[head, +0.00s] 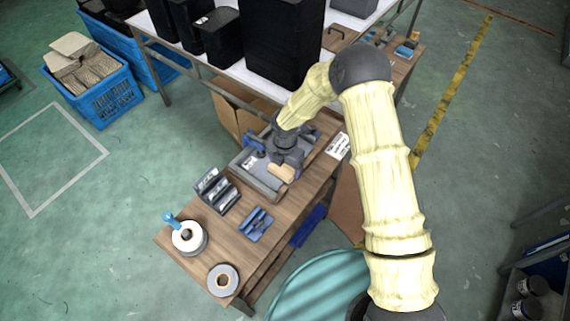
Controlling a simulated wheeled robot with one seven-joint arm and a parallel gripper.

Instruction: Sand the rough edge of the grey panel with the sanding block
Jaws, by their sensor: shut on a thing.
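My gripper (287,164) is over the wooden workbench, shut on a tan block that looks like the sanding block (280,173). The grey panel (253,167) seems to lie flat in a grey holder on the bench, just left of the gripper. The block is at or just above the holder's near right side; I cannot tell whether it touches the panel. My gripper and wrist hide part of the panel, and its rough edge cannot be made out. A blue clamp (253,143) sits at the holder's far left.
On the bench (222,235) stand a dark slotted rack (217,191), a blue piece (256,224), a white roll (188,238) and a ring-shaped roll (223,280). A white label (338,146) lies at right. Black bins (275,45) stand on the table behind. A teal drum (320,288) is in front.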

